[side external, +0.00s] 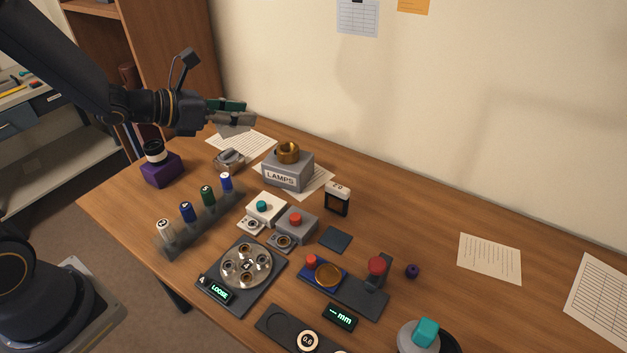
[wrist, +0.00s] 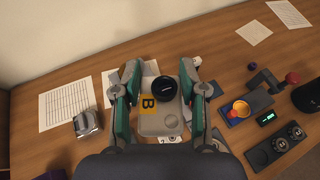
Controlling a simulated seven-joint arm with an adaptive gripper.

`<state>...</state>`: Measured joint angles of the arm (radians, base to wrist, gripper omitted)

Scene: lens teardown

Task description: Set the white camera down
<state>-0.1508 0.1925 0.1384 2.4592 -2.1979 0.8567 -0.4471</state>
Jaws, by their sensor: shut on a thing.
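My gripper (side external: 236,111) is shut on the white camera (wrist: 158,122), with one finger on each side of its body. In the wrist view the camera has a black round lens (wrist: 164,88) and a yellow label marked B (wrist: 147,104). In the side view only a pale part of the camera (side external: 235,130) shows beneath the fingers. The gripper (wrist: 160,78) holds it above the back left of the desk, over the paper sheet (side external: 248,143) and left of the LAMPS box (side external: 288,172).
A silver clamp-like object (side external: 230,158) sits below the gripper. A purple block (side external: 161,172) with a white-and-black cylinder stands left. A rack of battery-like cylinders (side external: 200,226), button boxes (side external: 296,224) and a round fixture (side external: 246,265) fill the middle.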

